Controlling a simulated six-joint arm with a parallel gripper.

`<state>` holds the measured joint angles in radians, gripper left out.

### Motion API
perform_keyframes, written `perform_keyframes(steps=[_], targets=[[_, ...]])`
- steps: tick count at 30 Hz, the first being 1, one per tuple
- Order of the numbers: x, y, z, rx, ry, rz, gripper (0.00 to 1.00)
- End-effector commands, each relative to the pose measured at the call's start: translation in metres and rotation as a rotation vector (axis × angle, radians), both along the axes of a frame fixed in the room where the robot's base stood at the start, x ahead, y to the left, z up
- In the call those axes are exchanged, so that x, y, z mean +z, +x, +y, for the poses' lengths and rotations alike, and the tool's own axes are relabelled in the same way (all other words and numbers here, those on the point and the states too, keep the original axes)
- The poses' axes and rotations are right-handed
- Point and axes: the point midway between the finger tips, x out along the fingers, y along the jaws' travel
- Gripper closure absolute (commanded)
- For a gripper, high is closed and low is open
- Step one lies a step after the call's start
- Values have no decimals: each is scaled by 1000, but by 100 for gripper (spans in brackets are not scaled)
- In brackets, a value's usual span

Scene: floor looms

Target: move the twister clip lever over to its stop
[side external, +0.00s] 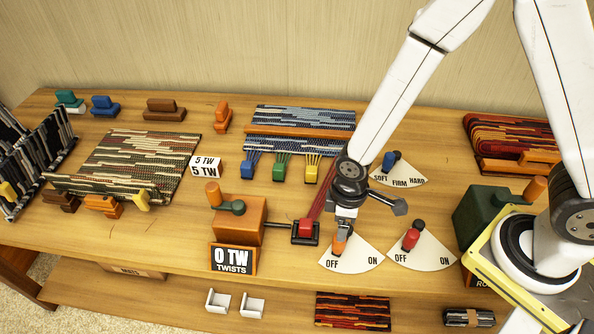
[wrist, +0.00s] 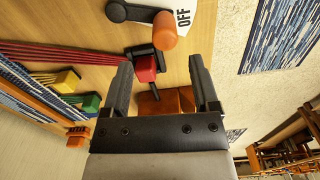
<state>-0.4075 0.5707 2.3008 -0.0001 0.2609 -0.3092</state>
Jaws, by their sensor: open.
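The orange-knobbed lever (side external: 338,243) stands at the OFF end of a white fan-shaped OFF/ON plate (side external: 352,256), right of the orange twister box (side external: 239,221). In the wrist view its orange knob (wrist: 165,40) lies beyond my fingertips, in line with the gap. The red clip block (side external: 305,229) sits in a black holder with red yarns running to it; it also shows in the wrist view (wrist: 145,68). My gripper (side external: 344,222) is open and empty, pointing down just above the orange knob and partly covering the lever. No label tells which lever is the clip's.
A red-knobbed lever (side external: 411,238) on a second OFF/ON plate stands close at the right. A blue-knobbed lever (side external: 389,160) on a SOFT/FIRM/HARD plate is behind. The table's front edge is close.

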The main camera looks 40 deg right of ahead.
Motion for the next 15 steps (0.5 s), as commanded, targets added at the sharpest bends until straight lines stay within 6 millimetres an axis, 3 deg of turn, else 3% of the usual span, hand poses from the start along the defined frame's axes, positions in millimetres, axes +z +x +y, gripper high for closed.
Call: perform_keyframes(steps=[15], targets=[[-11, -2, 6, 34, -4, 9, 23]])
